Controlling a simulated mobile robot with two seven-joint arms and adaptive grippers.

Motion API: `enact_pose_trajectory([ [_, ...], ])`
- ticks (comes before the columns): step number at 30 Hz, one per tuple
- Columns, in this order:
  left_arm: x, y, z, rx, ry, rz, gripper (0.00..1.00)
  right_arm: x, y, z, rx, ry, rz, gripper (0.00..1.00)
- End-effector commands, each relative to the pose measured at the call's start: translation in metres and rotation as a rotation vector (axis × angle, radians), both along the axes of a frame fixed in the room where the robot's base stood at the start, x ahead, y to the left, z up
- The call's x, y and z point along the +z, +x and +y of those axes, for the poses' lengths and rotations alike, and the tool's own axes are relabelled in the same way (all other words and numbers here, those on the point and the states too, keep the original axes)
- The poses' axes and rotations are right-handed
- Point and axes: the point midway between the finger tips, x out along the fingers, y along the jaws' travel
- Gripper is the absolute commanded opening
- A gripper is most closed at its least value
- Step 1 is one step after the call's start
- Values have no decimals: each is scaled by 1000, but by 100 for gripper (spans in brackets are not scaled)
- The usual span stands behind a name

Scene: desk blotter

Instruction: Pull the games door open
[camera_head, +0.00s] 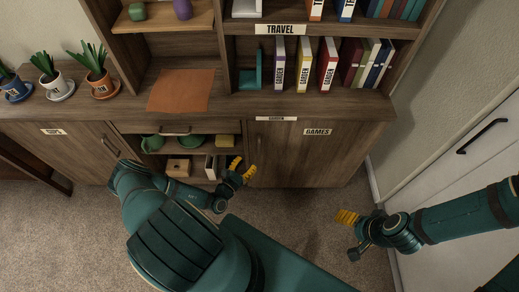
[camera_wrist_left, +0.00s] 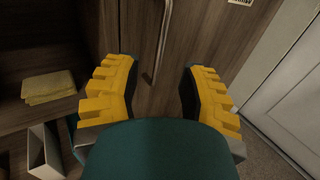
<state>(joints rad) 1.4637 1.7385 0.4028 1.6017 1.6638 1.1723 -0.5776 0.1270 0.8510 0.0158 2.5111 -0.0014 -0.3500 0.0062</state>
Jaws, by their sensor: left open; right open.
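The games door (camera_head: 310,160) is a brown wooden cabinet door with a white GAMES label (camera_head: 317,132), and it looks closed. Its slim vertical handle (camera_wrist_left: 163,45) shows in the left wrist view, near the door's left edge. My left gripper (camera_head: 242,168) is open in front of that edge. In the left wrist view its yellow fingers (camera_wrist_left: 160,68) stand on either side of the handle, with visible gaps; whether they reach its depth I cannot tell. My right gripper (camera_head: 347,217) is open and empty over the carpet, right of and in front of the door.
Left of the door is an open compartment with green dishes (camera_head: 190,142), a yellow cloth (camera_head: 225,141) and a wooden box (camera_head: 178,167). A drawer (camera_head: 165,128) sits above it. A white door (camera_head: 465,165) stands at the right. Carpet (camera_head: 310,205) before the games door is clear.

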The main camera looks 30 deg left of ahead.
Motion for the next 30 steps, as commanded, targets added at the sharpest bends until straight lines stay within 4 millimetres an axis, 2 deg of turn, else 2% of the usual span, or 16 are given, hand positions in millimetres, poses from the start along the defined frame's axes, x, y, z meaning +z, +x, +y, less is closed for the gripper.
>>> enact_pose_trajectory([
  [6,-1,44,-3,-4,0,-2,41,-8,-2,0,3,0,4,75],
  [12,-1,74,-4,-3,0,-1,41,-13,-1,0,3,0,1,75],
  [18,0,88,-5,-3,-1,0,41,-15,0,0,2,0,-1,75],
  [28,0,90,-5,-3,-1,0,41,-15,0,0,2,0,-1,75],
  [30,0,90,-4,-3,-1,0,16,-15,0,0,2,0,-1,75],
])
